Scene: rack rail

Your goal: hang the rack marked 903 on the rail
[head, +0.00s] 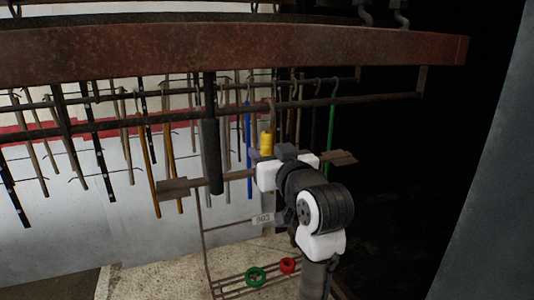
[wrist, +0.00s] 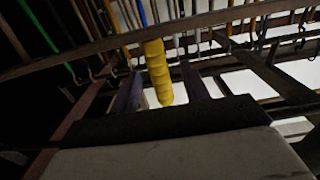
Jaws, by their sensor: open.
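The rack marked 903 has a pale label (head: 262,219), a wooden crossbar (head: 177,189), a thin wire frame and a slatted bottom shelf. Its yellow grip (head: 267,143) stands upright with a hook above it, close to the dark rail (head: 390,97). I cannot tell for sure whether the hook bears on the rail. My gripper (head: 280,153) is at the yellow grip, above the crossbar. In the wrist view my gripper (wrist: 162,90) is open, its two fingers on either side of the yellow grip (wrist: 158,72), with visible gaps. My arm hides part of the rack's right side.
A green ring (head: 256,277) and a red ring (head: 288,265) are at the rack's bottom shelf. Several rods hang along the rails, including a blue rod (head: 249,150) and a green rod (head: 331,125). A rusty beam (head: 230,52) crosses above. A grey panel (head: 490,200) stands at right.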

